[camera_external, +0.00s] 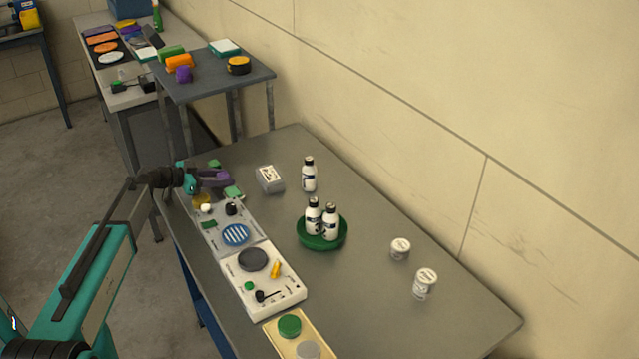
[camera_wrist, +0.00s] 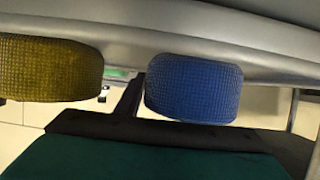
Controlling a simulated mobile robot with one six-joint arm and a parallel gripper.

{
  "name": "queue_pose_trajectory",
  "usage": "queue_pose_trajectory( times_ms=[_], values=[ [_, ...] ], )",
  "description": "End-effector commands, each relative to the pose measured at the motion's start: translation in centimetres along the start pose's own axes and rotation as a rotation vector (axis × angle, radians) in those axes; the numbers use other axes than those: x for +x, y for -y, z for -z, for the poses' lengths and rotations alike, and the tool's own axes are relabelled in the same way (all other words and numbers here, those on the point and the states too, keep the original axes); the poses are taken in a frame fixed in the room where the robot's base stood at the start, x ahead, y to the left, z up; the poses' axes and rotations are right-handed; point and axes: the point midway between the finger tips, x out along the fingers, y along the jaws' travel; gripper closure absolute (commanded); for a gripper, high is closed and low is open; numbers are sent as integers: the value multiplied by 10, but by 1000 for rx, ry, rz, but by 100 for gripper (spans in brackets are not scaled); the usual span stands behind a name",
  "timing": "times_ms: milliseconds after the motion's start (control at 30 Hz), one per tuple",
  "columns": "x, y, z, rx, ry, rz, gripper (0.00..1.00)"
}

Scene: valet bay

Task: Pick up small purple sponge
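A small purple sponge (camera_external: 183,75) lies on the raised grey shelf, in front of an orange sponge. My gripper (camera_external: 214,179) is low over the left edge of the near table, well below and in front of that shelf. A dull purple shape shows at its end; I cannot tell whether this is a finger or a held thing. The finger gap is not clear. The wrist view shows no purple sponge, only an olive round textured pad (camera_wrist: 48,68) and a blue one (camera_wrist: 194,88) close by.
The raised shelf (camera_external: 210,86) also holds orange (camera_external: 178,63) and green (camera_external: 172,52) sponges and a black-and-yellow tin (camera_external: 238,65). The near table carries trays, a green bowl (camera_external: 322,232) with two bottles, a third bottle (camera_external: 309,174) and two white jars. Its right side is mostly clear.

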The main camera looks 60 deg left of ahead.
Motion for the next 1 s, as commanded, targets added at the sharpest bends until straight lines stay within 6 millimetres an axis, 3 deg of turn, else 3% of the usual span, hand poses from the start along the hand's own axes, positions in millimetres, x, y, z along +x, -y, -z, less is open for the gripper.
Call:
queue_pose_trajectory(
  times_ms=[533, 1000],
  values=[
    [-3, 0, 8, 1, 0, 0, 86],
    [-23, 0, 56, 2, -2, 0, 86]
  ],
)
